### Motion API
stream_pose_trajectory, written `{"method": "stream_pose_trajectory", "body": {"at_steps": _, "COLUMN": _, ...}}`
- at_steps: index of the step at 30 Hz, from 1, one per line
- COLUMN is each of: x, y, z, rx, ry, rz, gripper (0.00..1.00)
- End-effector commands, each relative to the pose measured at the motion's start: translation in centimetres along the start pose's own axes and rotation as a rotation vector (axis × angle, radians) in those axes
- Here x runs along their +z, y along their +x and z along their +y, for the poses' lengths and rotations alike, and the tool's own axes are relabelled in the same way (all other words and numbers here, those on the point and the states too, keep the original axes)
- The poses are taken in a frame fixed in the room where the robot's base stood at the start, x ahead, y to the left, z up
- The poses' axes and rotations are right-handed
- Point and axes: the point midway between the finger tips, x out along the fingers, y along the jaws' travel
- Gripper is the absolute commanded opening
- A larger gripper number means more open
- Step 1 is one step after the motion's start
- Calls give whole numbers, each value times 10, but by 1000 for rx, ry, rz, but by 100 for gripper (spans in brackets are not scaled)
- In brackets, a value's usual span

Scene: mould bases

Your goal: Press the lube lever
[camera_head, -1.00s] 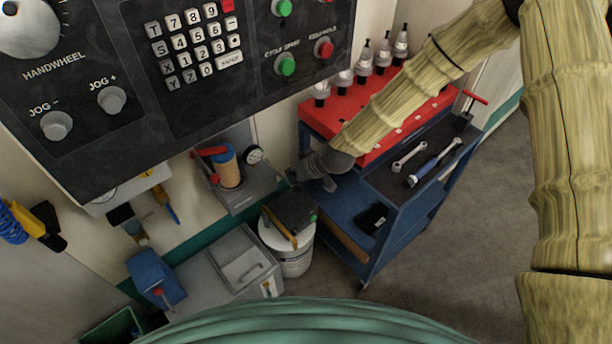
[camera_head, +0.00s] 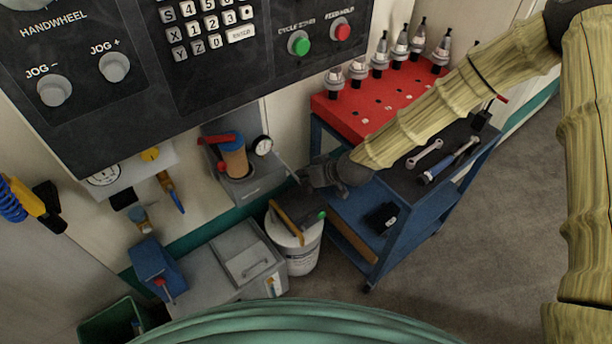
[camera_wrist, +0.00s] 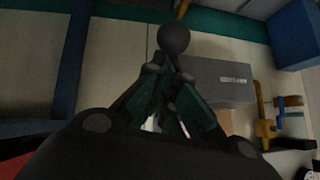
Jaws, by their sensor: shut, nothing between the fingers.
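The lube unit (camera_head: 246,186) is a grey box on the wall with an amber reservoir (camera_head: 235,162), a red handle (camera_head: 219,138) and a round gauge (camera_head: 262,145). A thin grey rod (camera_head: 283,170), which looks like the lube lever, runs from its right side toward my gripper (camera_head: 306,180). My gripper is shut and empty at the rod's outer end. In the wrist view a dark ball knob (camera_wrist: 173,38) shows just beyond my gripper fingers (camera_wrist: 168,78), with the grey lube unit (camera_wrist: 215,82) behind. I cannot tell whether fingers and knob touch.
A blue trolley (camera_head: 372,262) with a red tool-holder top (camera_head: 345,118) stands right of my gripper. A white bucket (camera_head: 303,258) stands below it. The black control panel (camera_head: 120,120) overhangs at upper left. Grey floor (camera_head: 470,240) at right is clear.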

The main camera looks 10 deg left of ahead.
Motion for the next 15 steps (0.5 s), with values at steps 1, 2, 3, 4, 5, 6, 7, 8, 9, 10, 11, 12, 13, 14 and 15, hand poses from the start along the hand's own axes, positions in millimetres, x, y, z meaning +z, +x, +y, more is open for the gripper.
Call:
{"method": "stream_pose_trajectory", "body": {"at_steps": 1, "x": 3, "y": -2, "z": 0, "rx": -2, "ry": 2, "rz": -8, "gripper": 0}}
{"method": "stream_pose_trajectory", "body": {"at_steps": 2, "x": 2, "y": -3, "z": -1, "rx": -2, "ry": 2, "rz": -8, "gripper": 0}}
{"method": "stream_pose_trajectory", "body": {"at_steps": 3, "x": -1, "y": -6, "z": -1, "rx": -2, "ry": 1, "rz": -8, "gripper": 0}}
{"method": "stream_pose_trajectory", "body": {"at_steps": 4, "x": -4, "y": -9, "z": -1, "rx": -2, "ry": 1, "rz": -7, "gripper": 0}}
{"method": "stream_pose_trajectory", "body": {"at_steps": 5, "x": -7, "y": -12, "z": -1, "rx": -1, "ry": 0, "rz": -6, "gripper": 0}}
{"method": "stream_pose_trajectory", "body": {"at_steps": 6, "x": -11, "y": -17, "z": -2, "rx": -1, "ry": 0, "rz": -5, "gripper": 0}}
{"method": "stream_pose_trajectory", "body": {"at_steps": 7, "x": -14, "y": -20, "z": -2, "rx": -1, "ry": -1, "rz": -4, "gripper": 0}}
{"method": "stream_pose_trajectory", "body": {"at_steps": 8, "x": -18, "y": -24, "z": -2, "rx": -1, "ry": -2, "rz": -3, "gripper": 0}}
{"method": "stream_pose_trajectory", "body": {"at_steps": 9, "x": -23, "y": -30, "z": -2, "rx": 0, "ry": -2, "rz": -2, "gripper": 0}}
{"method": "stream_pose_trajectory", "body": {"at_steps": 10, "x": -27, "y": -34, "z": -3, "rx": 0, "ry": -2, "rz": -1, "gripper": 0}}
{"method": "stream_pose_trajectory", "body": {"at_steps": 11, "x": -28, "y": -37, "z": -3, "rx": -1, "ry": -2, "rz": -1, "gripper": 0}}
{"method": "stream_pose_trajectory", "body": {"at_steps": 12, "x": -22, "y": -40, "z": -1, "rx": -1, "ry": 0, "rz": -2, "gripper": 0}}
{"method": "stream_pose_trajectory", "body": {"at_steps": 13, "x": -23, "y": -45, "z": -1, "rx": -1, "ry": -1, "rz": -1, "gripper": 0}}
{"method": "stream_pose_trajectory", "body": {"at_steps": 14, "x": -22, "y": -50, "z": -2, "rx": -1, "ry": -2, "rz": -1, "gripper": 0}}
{"method": "stream_pose_trajectory", "body": {"at_steps": 15, "x": -22, "y": -56, "z": -2, "rx": -2, "ry": -2, "rz": -1, "gripper": 0}}
